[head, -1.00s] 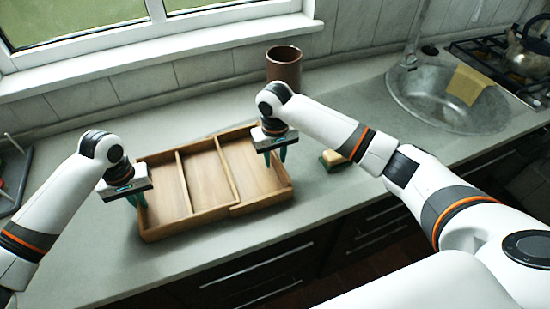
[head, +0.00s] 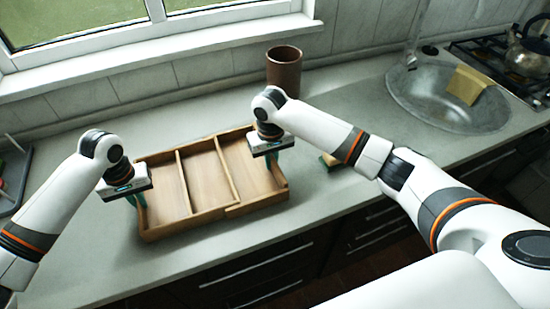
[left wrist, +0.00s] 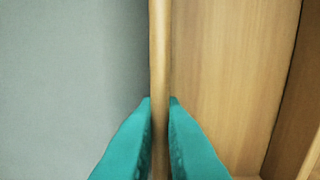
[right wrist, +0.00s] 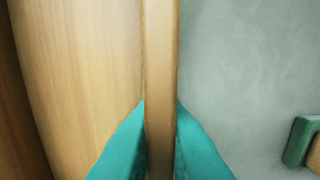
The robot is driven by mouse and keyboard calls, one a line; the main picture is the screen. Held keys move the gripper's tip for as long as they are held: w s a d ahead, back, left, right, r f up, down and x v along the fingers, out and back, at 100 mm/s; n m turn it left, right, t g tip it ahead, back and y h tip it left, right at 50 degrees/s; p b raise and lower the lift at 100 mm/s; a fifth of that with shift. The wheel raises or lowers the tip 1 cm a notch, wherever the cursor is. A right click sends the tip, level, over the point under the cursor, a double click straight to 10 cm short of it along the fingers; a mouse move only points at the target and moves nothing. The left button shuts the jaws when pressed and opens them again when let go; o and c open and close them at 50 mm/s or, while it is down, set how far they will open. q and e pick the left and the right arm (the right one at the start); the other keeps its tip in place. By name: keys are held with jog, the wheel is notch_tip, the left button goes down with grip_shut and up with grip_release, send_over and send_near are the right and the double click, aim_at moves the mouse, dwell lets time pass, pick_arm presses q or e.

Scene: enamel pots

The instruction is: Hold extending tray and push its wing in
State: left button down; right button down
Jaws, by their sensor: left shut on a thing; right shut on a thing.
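The wooden extending tray (head: 206,178) lies on the counter with three compartments side by side. Its right section, the wing (head: 247,165), has a front edge slightly offset from the main body. My left gripper (head: 136,198) is shut on the tray's left wall; in the left wrist view the teal fingers (left wrist: 160,135) straddle that wall (left wrist: 159,50). My right gripper (head: 273,158) is shut on the wing's right wall; in the right wrist view the fingers (right wrist: 160,140) straddle that wall (right wrist: 159,50). The fingertips are partly hidden in the head view.
A brown cup (head: 284,70) stands behind the tray. A sponge-like green and tan block (head: 331,160) sits right of the tray, partly behind my right arm; its green part (right wrist: 299,140) shows in the right wrist view. The sink (head: 450,98) is further right. Counter in front is clear.

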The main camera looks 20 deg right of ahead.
aim_at(247, 176)
jog(key=a, duration=0.7)
jog(key=shift+a, duration=0.2)
jog(key=shift+d, duration=0.1)
jog(key=c, duration=1.5)
grip_release()
notch_tip(247, 176, up, 12)
